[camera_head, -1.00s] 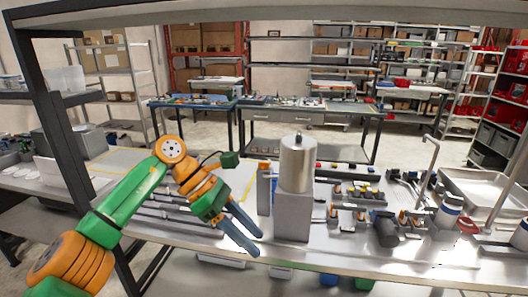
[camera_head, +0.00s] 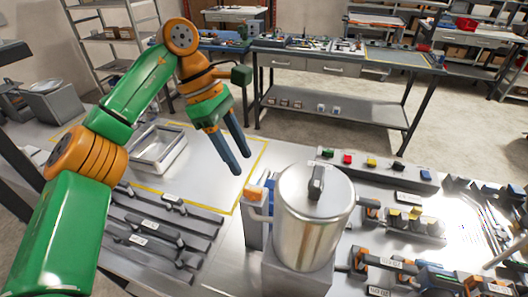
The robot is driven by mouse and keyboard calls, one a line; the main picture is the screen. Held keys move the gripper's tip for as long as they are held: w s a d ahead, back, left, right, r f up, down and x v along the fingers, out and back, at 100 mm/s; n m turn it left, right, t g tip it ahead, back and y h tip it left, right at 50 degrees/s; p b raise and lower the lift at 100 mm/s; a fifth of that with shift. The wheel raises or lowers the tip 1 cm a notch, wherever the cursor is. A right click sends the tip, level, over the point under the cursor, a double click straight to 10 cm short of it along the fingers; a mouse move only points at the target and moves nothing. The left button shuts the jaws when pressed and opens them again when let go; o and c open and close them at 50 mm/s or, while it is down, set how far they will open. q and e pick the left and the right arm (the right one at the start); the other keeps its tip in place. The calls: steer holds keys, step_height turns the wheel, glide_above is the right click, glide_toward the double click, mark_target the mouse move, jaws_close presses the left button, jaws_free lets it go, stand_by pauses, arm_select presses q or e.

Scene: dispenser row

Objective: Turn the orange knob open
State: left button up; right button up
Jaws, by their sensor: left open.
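A small orange knob (camera_head: 255,193) sits on top of a blue-grey upright post (camera_head: 255,227), just left of a shiny metal canister (camera_head: 312,225). The canister has a dark handle on its lid and stands on a grey block. My left gripper (camera_head: 242,163) is open and empty. Its two dark blue fingers point downward and slightly right. In the picture the fingertips are just above and left of the knob and do not touch it. I cannot tell the exact depth between them. My right gripper is out of view.
A metal tray (camera_head: 158,150) stands on the table inside a yellow outline. Dark rails (camera_head: 160,235) lie at front left. A strip with coloured buttons (camera_head: 376,167) and several orange-ended fixtures stand right of the canister. Bare tabletop (camera_head: 215,182) lies under the gripper.

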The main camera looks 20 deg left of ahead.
mark_target(252, 189)
arm_select(q)
steer(key=s+d+f, duration=0.1)
steer(key=f, duration=0.1)
steer(key=s+d+f+p, duration=0.1)
steer(key=shift+s+d+f, duration=0.1)
steer(key=shift+s+f, duration=0.25)
steer(key=shift+s, duration=0.05)
steer(key=shift+x, duration=0.9)
steer(key=shift+w+f, duration=0.25)
steer(key=shift+w, duration=0.4)
steer(key=shift+c, duration=0.9)
steer(key=shift+s+r, duration=0.1)
steer(key=shift+s, duration=0.05)
jaws_close()
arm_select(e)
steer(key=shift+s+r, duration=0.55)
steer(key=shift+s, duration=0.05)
